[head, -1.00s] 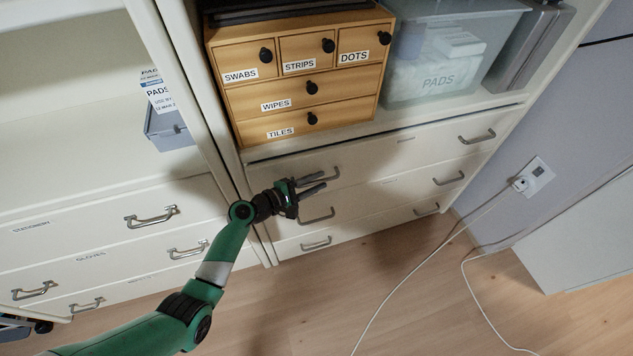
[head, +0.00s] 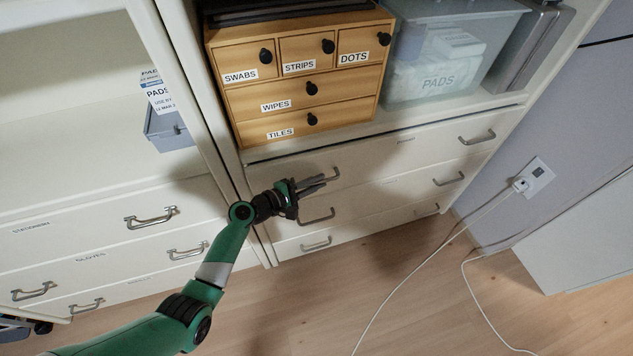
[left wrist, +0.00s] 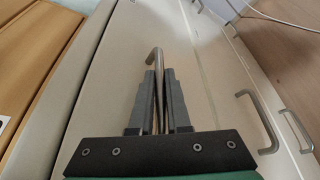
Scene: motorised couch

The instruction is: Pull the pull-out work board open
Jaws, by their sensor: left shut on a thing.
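My left gripper (head: 316,183) is at the left metal handle (head: 334,174) of the top front panel (head: 400,150) under the open shelf of the right cabinet. In the left wrist view, the handle (left wrist: 158,62) runs between the two grey fingers of my left gripper (left wrist: 160,85), which are shut on it. The top front lies about flush with the fronts below it. No lettering marks it as the work board, so I cannot tell whether it is the board or a drawer. My right gripper is not in view.
A wooden drawer box (head: 300,85) and a clear PADS bin (head: 440,75) stand on the shelf above. Lower fronts with handles (head: 318,216) lie below my gripper.

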